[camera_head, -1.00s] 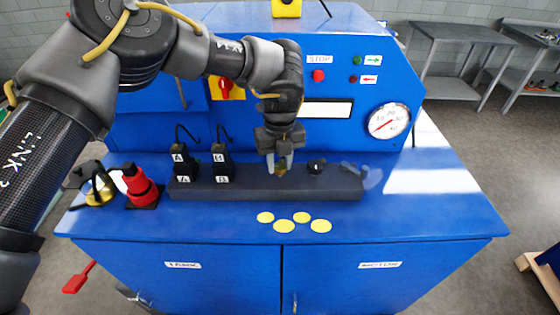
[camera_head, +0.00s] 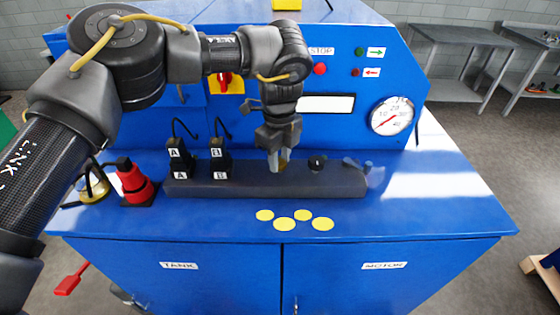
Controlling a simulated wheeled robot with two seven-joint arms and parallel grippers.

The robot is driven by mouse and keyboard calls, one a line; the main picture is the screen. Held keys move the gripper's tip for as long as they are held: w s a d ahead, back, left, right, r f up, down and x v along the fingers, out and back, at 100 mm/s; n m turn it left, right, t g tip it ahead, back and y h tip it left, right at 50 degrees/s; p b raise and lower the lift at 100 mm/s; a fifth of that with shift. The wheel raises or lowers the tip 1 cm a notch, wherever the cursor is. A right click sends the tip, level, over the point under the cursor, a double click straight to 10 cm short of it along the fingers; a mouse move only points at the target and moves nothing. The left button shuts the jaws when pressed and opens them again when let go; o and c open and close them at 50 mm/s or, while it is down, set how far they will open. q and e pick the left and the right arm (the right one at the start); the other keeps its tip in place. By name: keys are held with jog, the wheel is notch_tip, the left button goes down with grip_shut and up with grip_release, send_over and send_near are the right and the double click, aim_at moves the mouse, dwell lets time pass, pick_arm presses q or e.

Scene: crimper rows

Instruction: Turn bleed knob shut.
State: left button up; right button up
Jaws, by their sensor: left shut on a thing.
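My left gripper (camera_head: 277,166) points down over the dark manifold bar (camera_head: 255,187) on the blue bench. Its fingers are shut on a small brass-coloured knob (camera_head: 283,162), which they partly hide. I take this to be the bleed knob. A small black knob (camera_head: 317,162) stands on the bar just to the right, apart from the fingers. A grey lever-like fitting (camera_head: 352,164) is at the bar's right end. My right gripper is not in view.
Two black plugs marked A (camera_head: 179,155) and B (camera_head: 219,156) with cables stand on the bar's left part. A red and black fitting (camera_head: 134,182) is further left. Yellow discs (camera_head: 284,224) lie in front of the bar. A pressure gauge (camera_head: 391,116) is on the panel.

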pick_arm(q)
jog(key=shift+n, duration=1.9)
jog(key=n+p, duration=0.1)
jog(key=n, duration=0.2)
jog(key=shift+r+n, duration=0.15)
jog(key=shift+n, duration=0.15)
jog(key=shift+n+p, duration=0.7)
jog(key=shift+n, duration=1.1)
jog(key=o, duration=1)
